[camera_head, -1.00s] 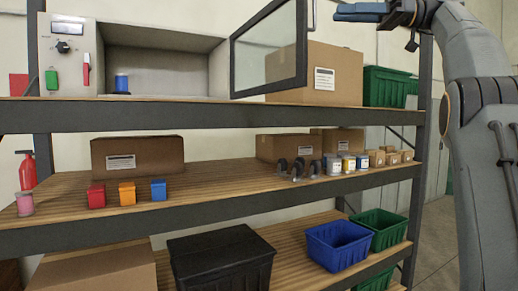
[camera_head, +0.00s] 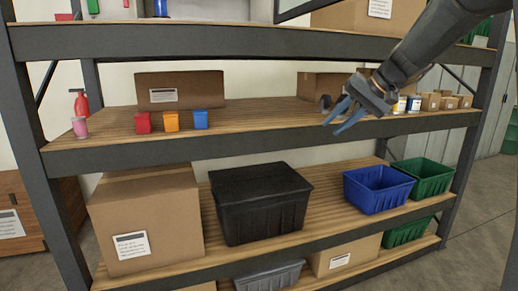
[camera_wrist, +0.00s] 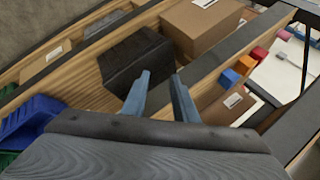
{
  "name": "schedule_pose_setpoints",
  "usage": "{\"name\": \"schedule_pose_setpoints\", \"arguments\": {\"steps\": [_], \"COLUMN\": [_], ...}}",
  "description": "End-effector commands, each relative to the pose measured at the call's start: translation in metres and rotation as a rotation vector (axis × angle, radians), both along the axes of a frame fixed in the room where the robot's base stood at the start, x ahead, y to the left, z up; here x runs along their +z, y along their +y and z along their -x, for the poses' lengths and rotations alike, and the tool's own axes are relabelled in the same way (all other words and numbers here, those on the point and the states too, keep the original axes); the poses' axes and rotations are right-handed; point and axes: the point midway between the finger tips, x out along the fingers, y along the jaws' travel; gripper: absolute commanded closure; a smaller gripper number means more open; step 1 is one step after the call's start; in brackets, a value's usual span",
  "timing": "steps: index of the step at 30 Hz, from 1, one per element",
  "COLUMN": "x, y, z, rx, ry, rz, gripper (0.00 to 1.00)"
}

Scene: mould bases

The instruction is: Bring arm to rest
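My gripper (camera_head: 336,123) is in front of the middle shelf (camera_head: 250,138), right of its centre, with the fingers pointing down and left. It is empty. In the wrist view my gripper (camera_wrist: 160,92) shows its two blue fingers spread apart with nothing between them. My arm reaches in from the upper right in the head view and hides part of the items behind it on the middle shelf. Whether the gripper touches the shelf edge cannot be told, but it appears to hang in front of it.
The middle shelf holds a red block (camera_head: 143,123), an orange block (camera_head: 171,121) and a blue block (camera_head: 200,119). Floor shows clear at right.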

Motion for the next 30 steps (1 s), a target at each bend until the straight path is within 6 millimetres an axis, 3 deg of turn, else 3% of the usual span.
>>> {"name": "schedule_pose_setpoints", "arguments": {"steps": [1, 6, 12, 15, 18, 21, 24, 30], "x": [-0.032, -0.129, -0.226, -0.264, -0.291, -0.307, -0.314, -0.316], "y": [0.009, 0.023, 0.033, 0.035, 0.036, 0.036, 0.036, 0.036], "z": [0.017, 0.084, 0.182, 0.23, 0.269, 0.295, 0.308, 0.311], "rx": [-0.005, -0.019, 0.023, 0.065, 0.108, 0.139, 0.157, 0.162], "ry": [0.049, 0.183, 0.277, 0.293, 0.295, 0.292, 0.288, 0.288], "rz": [0.041, 0.205, 0.412, 0.502, 0.567, 0.606, 0.624, 0.629], "gripper": [0.74, 0.74, 0.74, 0.74, 0.74, 0.74, 0.74, 0.74]}}
